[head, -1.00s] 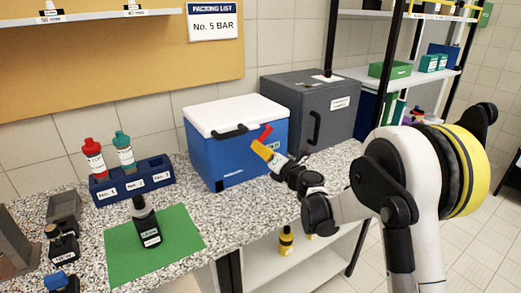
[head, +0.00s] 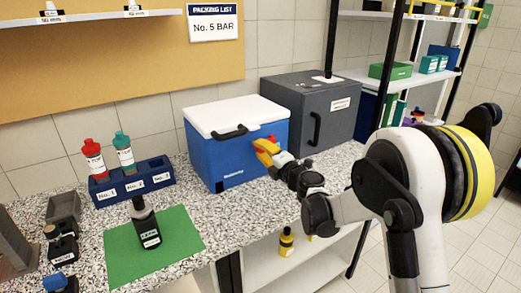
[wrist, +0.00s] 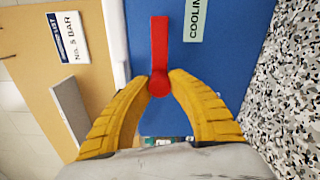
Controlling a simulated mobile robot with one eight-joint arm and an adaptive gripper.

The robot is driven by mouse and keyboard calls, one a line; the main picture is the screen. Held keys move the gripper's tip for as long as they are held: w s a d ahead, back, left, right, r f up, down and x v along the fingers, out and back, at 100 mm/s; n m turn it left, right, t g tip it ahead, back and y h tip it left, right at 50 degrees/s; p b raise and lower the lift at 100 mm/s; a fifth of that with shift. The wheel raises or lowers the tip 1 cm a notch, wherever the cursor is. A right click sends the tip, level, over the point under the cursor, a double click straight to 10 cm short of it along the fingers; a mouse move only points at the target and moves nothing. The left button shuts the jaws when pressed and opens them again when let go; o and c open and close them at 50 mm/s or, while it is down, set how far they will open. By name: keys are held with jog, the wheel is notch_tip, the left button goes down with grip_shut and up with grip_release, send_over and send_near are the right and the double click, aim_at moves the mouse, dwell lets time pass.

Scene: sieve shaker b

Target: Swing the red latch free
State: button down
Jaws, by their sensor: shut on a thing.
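The red latch (wrist: 159,50) is a bar with a round end on the blue front of the white-lidded cooler (head: 215,160). In the wrist view my gripper (wrist: 163,79) has its yellow fingertips on both sides of the latch's round end, closed on it. The bar extends away from the fingers along the blue front, beside a pale green label. In the head view the gripper (head: 263,149) is at the right part of the cooler front, and only a little of the latch (head: 271,138) shows above the fingers; the rest is hidden.
A dark grey box (head: 318,105) stands right of the cooler. A blue rack (head: 133,184) with red-capped and teal-capped bottles is left of it. A dark bottle (head: 145,222) stands on a green mat (head: 180,238). Speckled counter (head: 250,205) in front of the cooler is clear.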

jog(key=shift+a, duration=0.1)
dwell(0.3)
jog(key=c, duration=1.2)
grip_release()
jog(key=shift+s, duration=0.1)
jog(key=v, duration=1.2)
